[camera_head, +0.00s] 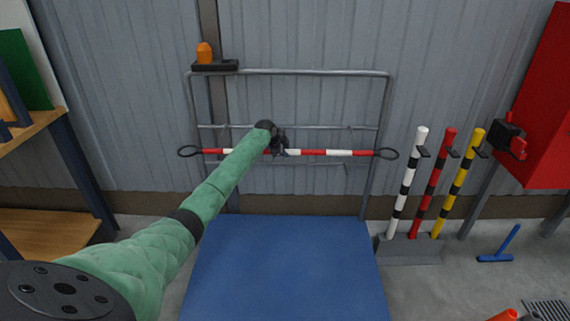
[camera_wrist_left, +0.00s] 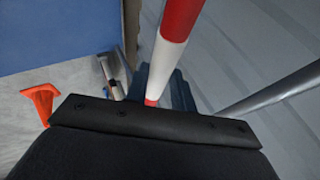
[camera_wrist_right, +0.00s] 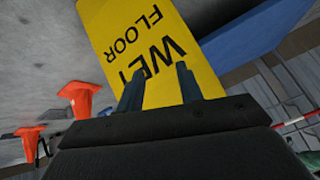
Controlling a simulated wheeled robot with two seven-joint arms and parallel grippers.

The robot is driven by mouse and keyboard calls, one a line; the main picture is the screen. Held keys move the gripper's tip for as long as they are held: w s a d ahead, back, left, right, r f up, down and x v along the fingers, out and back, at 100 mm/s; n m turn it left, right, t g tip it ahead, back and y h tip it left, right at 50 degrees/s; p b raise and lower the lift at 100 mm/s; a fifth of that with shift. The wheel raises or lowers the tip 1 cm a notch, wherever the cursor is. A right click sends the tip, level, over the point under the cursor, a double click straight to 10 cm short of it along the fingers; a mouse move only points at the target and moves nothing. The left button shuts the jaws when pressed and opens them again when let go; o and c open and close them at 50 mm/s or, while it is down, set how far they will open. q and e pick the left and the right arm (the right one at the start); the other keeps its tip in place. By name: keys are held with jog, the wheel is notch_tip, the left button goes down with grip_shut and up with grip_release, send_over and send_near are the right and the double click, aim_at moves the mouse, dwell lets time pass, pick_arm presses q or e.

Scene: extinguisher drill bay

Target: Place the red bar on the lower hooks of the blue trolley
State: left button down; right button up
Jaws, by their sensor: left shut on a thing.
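The red bar (camera_head: 313,153) is red and white striped with a dark loop at each end. It hangs level across the upright tube frame of the blue trolley (camera_head: 285,262). My left gripper (camera_head: 281,148) is shut on it near its middle; the bar also runs between the fingers in the left wrist view (camera_wrist_left: 174,45). The trolley's grey frame (camera_head: 310,72) has crossbars just above and below the bar. The hooks are too small to make out clearly, and I cannot tell whether the bar touches them. My right gripper (camera_wrist_right: 158,88) is open and empty, seen only in its wrist view.
A yellow wet-floor sign (camera_wrist_right: 150,40) is beyond my right fingers, with an orange cone (camera_wrist_right: 80,97) beside it. White, red and yellow striped posts (camera_head: 430,185) stand right of the trolley. An orange beacon (camera_head: 204,53) sits upper left. A wooden shelf (camera_head: 45,235) is at left.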

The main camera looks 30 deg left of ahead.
pick_arm(q)
notch_tip(320, 180, down, 2)
jog(key=shift+f, duration=0.55)
jog(key=f, duration=0.2)
jog(key=f+p, duration=0.1)
jog(key=f, duration=0.1)
jog(key=shift+w+a, duration=0.1)
jog(key=shift+w, duration=0.1)
jog(key=c, duration=1.2)
grip_release()
jog(key=shift+o, duration=0.2)
pick_arm(e)
notch_tip(320, 180, up, 4)
jog(key=shift+w+d+f, duration=0.1)
jog(key=shift+w+f, duration=0.05)
jog(key=shift+f, duration=0.05)
pick_arm(q)
jog(key=shift+s+r, duration=0.1)
jog(key=shift+s, duration=0.05)
